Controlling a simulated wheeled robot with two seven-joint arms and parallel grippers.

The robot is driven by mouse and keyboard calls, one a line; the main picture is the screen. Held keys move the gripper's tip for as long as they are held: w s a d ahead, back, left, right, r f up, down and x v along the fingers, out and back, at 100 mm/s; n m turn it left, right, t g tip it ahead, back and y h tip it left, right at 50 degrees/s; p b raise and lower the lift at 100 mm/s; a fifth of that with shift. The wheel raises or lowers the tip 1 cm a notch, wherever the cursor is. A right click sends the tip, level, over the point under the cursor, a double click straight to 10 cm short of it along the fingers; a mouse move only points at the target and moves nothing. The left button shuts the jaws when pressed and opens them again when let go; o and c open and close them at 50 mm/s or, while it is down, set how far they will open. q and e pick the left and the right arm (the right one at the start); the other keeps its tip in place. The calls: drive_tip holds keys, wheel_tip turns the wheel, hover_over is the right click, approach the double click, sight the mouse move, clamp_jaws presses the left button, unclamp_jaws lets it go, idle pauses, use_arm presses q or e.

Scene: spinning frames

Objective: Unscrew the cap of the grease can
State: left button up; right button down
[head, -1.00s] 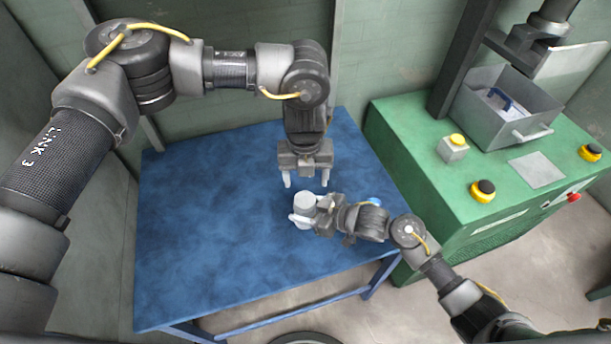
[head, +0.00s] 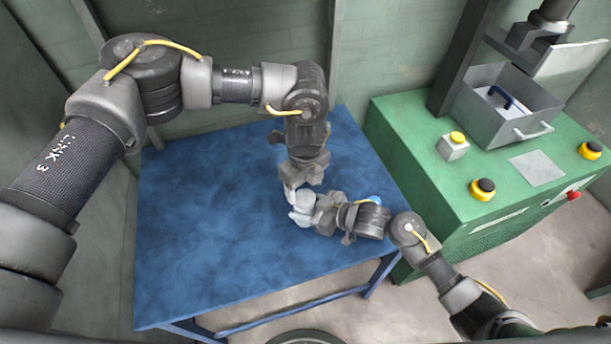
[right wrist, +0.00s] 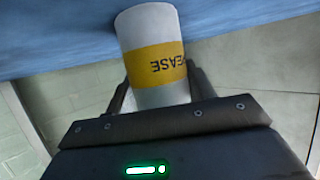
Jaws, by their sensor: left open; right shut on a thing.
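The grease can (head: 304,201) is pale in the head view and stands near the right side of the blue table. In the right wrist view the can (right wrist: 150,35) is white with a yellow band and partly hidden lettering, "EASE". My right gripper (head: 302,218) is shut around its sides. My left gripper (head: 304,189) points down at the can's top from the far side, open, with a pale finger at the can's left edge. Its other finger is hard to make out. I cannot tell the cap from the can's pale top, nor whether the left fingers touch it.
The blue table (head: 205,235) is clear on its left and front. A small bright blue thing (head: 376,200) shows behind my right arm; I cannot tell what it is. A green machine (head: 425,145) with buttons and a grey bin (head: 488,120) stands at the right.

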sight(304, 197)
use_arm(q)
drive_tip(key=shift+f, duration=1.95)
drive_tip(key=shift+c, duration=0.2)
drive_tip(key=c, duration=1)
drive_tip(key=n, duration=0.5)
drive_tip(key=shift+n, duration=0.3)
drive_tip(key=n, duration=0.4)
drive_tip(key=shift+n, duration=0.4)
drive_tip(key=n, duration=0.2)
drive_tip(key=shift+r+n, duration=0.1)
drive_tip(key=shift+n, duration=0.2)
drive_tip(key=shift+a, duration=0.1)
drive_tip(key=shift+r, duration=0.3)
drive_tip(key=shift+r, duration=0.8)
use_arm(e)
drive_tip(key=shift+f, duration=0.1)
